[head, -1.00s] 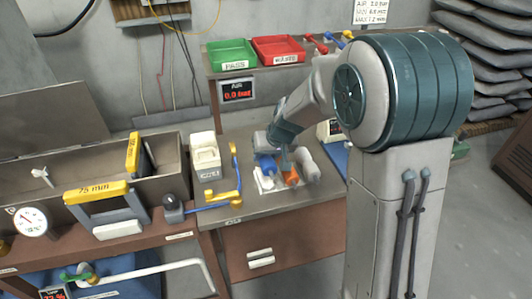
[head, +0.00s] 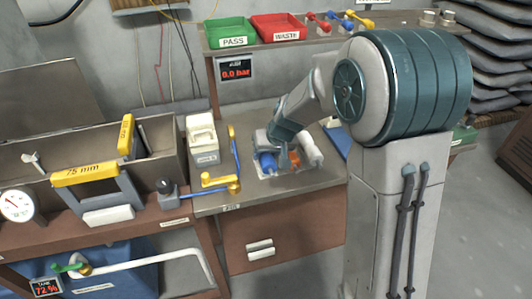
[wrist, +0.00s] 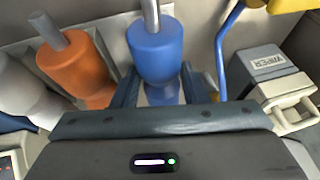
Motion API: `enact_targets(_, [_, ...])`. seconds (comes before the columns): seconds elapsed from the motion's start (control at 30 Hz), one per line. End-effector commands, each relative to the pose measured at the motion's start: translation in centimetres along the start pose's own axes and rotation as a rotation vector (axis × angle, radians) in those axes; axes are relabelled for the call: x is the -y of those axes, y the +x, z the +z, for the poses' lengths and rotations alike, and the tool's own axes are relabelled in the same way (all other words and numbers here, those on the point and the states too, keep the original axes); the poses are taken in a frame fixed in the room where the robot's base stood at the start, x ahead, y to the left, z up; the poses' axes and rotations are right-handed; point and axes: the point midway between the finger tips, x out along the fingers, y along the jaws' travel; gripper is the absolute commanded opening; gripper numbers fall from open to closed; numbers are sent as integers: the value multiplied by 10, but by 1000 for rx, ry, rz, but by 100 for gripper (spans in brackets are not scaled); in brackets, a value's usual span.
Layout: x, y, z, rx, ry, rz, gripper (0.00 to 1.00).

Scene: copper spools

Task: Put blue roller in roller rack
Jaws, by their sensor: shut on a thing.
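The blue roller (wrist: 156,55) stands between my gripper's fingers (wrist: 160,92) in the wrist view, its grey shaft pointing up the picture. My gripper is shut on it. In the head view the blue roller (head: 266,162) shows at the left of my gripper (head: 281,158), low over the bench. An orange roller (wrist: 76,66) and a pale grey roller (wrist: 22,86) sit beside it to the left in the wrist view. A pale plate-like surface (wrist: 112,28) shows behind the rollers; I cannot tell whether it is the roller rack. My gripper hides the rollers' lower parts.
A grey and white box marked WIPER (wrist: 262,66) and a blue crank handle (wrist: 222,45) are close on the right in the wrist view. A green tray (head: 231,31) and a red tray (head: 278,27) stand on the back shelf. The bench front (head: 290,197) is clear.

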Motion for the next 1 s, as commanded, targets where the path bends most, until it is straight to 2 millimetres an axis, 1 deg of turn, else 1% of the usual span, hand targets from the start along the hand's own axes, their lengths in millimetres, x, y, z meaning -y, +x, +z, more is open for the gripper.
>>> enact_targets(0.43, [0, 0, 0, -1, 0, 0, 9])
enact_targets(0.47, [0, 0, 0, -1, 0, 0, 48])
enact_targets(0.5, [0, 0, 0, -1, 0, 0, 59])
enact_targets(0.53, [0, 0, 0, -1, 0, 0, 65])
enact_targets(1.0, [-2, -2, 0, 0, 3, 2, 65])
